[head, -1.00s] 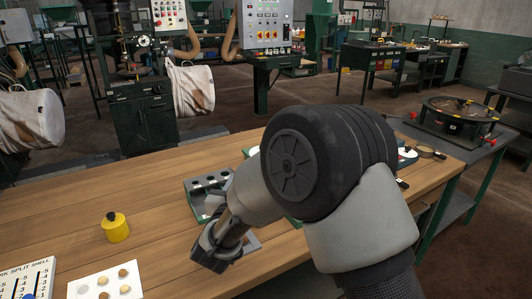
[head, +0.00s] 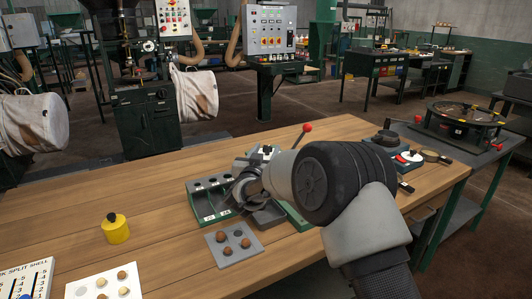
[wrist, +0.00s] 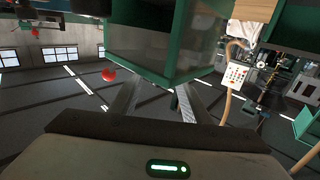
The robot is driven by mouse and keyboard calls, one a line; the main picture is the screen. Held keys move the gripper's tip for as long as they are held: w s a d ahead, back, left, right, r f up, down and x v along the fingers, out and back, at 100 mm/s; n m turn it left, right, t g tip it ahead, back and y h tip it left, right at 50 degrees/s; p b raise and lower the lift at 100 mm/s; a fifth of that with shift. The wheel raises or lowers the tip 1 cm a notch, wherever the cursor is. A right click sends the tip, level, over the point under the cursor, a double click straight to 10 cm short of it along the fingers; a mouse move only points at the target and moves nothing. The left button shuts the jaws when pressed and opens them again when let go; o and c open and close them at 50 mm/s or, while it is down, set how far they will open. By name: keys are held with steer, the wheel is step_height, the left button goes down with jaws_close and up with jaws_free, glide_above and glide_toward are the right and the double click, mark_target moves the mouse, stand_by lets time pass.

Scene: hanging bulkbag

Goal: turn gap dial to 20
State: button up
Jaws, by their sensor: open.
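A green and grey bench device with a red-ball lever (head: 305,129) stands mid-bench in the head view. My forearm and wrist cover much of it. I cannot make out a gap dial or its numbers on it. My gripper (head: 243,197) is open and empty, beside the device's left side and just right of a green-framed tray with round holes (head: 207,200). In the wrist view my gripper (wrist: 157,100) has its fingers spread below a green box-like body (wrist: 165,40), with a red ball (wrist: 108,75) at left. Touching or apart, I cannot tell.
A grey plate with several brown pieces (head: 233,242) lies in front of the device. A yellow weight (head: 115,228) and a white card (head: 103,285) are at left.

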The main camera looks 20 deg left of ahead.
steer(key=c, duration=1)
steer(key=shift+c, duration=0.2)
